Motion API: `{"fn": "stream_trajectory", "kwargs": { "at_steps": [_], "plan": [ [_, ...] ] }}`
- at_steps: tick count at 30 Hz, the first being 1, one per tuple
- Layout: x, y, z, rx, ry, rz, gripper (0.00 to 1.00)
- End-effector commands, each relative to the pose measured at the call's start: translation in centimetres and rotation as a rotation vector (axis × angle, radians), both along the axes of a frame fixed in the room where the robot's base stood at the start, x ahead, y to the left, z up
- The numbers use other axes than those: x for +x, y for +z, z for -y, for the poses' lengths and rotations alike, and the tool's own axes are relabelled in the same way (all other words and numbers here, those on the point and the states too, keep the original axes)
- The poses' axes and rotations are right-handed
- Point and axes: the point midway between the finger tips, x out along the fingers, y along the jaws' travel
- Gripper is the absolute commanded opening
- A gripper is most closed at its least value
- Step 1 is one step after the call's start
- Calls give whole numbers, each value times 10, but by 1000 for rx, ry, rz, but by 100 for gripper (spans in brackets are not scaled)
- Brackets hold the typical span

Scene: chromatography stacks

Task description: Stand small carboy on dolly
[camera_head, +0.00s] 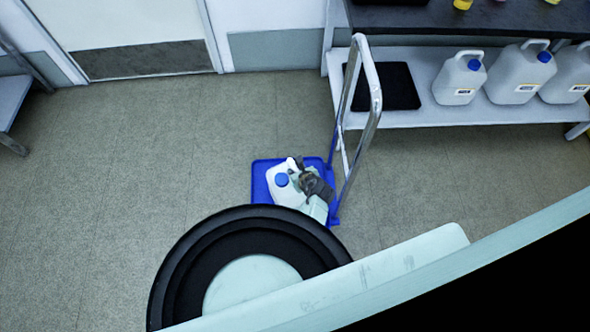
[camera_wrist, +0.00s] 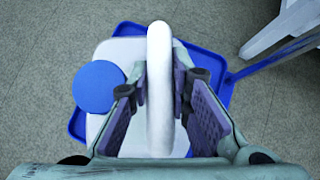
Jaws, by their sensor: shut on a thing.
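The small carboy, white with a blue cap, is over the blue dolly in the head view; its body (camera_head: 278,186) shows left of my gripper (camera_head: 318,186). In the wrist view, my gripper (camera_wrist: 160,100) is shut on the carboy's white handle (camera_wrist: 160,60), with a finger on each side. The blue cap (camera_wrist: 98,87) is left of the handle. The dolly's blue deck (camera_head: 262,168) shows around the carboy, and its deck edge (camera_wrist: 205,60) shows in the wrist view. The carboy looks upright. I cannot tell whether its base touches the deck.
The dolly's metal push handle (camera_head: 372,100) rises at its right. A low shelf (camera_head: 420,118) at the back right holds several similar carboys (camera_head: 459,78) and a black tray (camera_head: 398,88). The floor (camera_head: 130,190) on the left is clear.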

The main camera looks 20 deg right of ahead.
Motion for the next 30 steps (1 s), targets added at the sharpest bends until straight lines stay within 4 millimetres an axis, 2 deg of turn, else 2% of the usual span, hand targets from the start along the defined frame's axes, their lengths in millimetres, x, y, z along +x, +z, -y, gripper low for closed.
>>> {"fn": "stream_trajectory", "kwargs": {
  "at_steps": [5,14,15,23,30],
  "plan": [
    [0,-15,4,-4,-3,12,0],
    [-2,-15,4,-4,-2,10,0],
    [-5,-19,2,-1,0,2,20],
    [-4,-19,2,0,1,3,37],
    [-4,-18,2,0,1,3,38]
  ]
}}
